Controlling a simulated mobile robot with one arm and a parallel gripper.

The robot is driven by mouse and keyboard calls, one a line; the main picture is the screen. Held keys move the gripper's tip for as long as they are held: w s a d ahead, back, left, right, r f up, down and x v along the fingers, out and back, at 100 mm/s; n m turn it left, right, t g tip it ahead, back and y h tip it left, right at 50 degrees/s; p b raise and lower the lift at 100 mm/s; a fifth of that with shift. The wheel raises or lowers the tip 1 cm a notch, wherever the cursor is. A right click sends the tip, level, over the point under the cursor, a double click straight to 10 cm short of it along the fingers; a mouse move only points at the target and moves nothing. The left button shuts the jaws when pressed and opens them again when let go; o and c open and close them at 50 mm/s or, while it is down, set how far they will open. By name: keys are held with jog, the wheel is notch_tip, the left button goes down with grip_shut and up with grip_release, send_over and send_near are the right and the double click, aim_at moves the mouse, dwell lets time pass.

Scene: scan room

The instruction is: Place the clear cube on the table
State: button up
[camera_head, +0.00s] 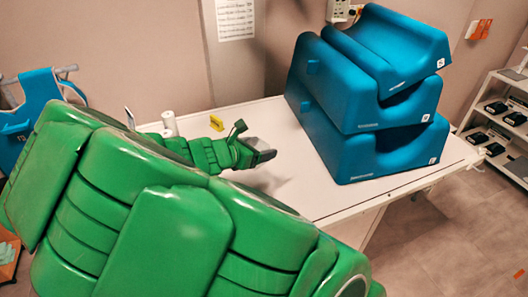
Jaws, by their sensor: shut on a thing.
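My gripper (264,155), dark grey at the end of my green arm, is over the middle of the white table (290,185), left of the blue blocks. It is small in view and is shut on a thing. I cannot make out the clear cube's outline; it is see-through and at most a faint shape at the fingertips. I see no clear cube standing elsewhere on the table. My arm hides the table's near left part. I cannot tell the gripper's exact height above the top.
Large blue padded blocks (365,100) are stacked on the table's right half. A yellow card (216,122) and white rolls (169,121) stand at the back left. Bare tabletop shows between gripper and blocks. A shelf (505,125) with black devices stands at the right.

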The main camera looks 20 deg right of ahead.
jog(key=w+f, duration=0.3)
jog(key=w, duration=0.1)
jog(key=w+d+f, duration=0.1)
jog(key=w+f, duration=0.2)
jog(key=w, duration=0.2)
jog(key=w+d+f, duration=0.1)
jog(key=w+f, duration=0.2)
jog(key=w, duration=0.1)
jog(key=shift+w+f, duration=0.15)
jog(key=shift+f, duration=0.1)
jog(key=shift+w+f, duration=0.3)
jog(key=shift+f, duration=1.55)
jog(key=shift+f, duration=0.15)
jog(key=o, duration=1.2)
jog(key=shift+o, duration=0.2)
